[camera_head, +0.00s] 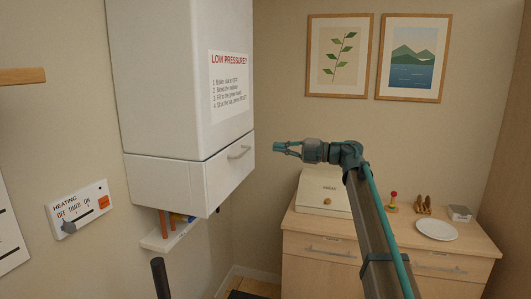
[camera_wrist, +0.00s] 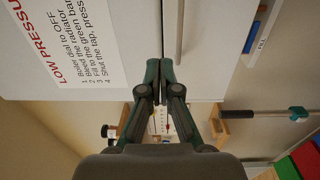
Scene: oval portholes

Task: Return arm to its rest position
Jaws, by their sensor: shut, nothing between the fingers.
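My gripper (camera_head: 277,148) is at the end of my raised arm in the head view, pointing left towards the white boiler (camera_head: 165,80). In the wrist view my gripper (camera_wrist: 160,64) has its fingertips together with nothing held. The fingertips appear in front of the boiler's lower front, near its bar handle (camera_wrist: 187,35); I cannot tell the exact gap. The handle also shows in the head view (camera_head: 239,152), left of the gripper. The lower flap looks shut.
A heating panel (camera_head: 79,208) is on the left wall. Pipes and a small shelf (camera_head: 168,236) sit under the boiler. A wooden cabinet (camera_head: 318,247) at right carries a cream box (camera_head: 323,190), a plate (camera_head: 437,229) and small items. Two pictures hang behind.

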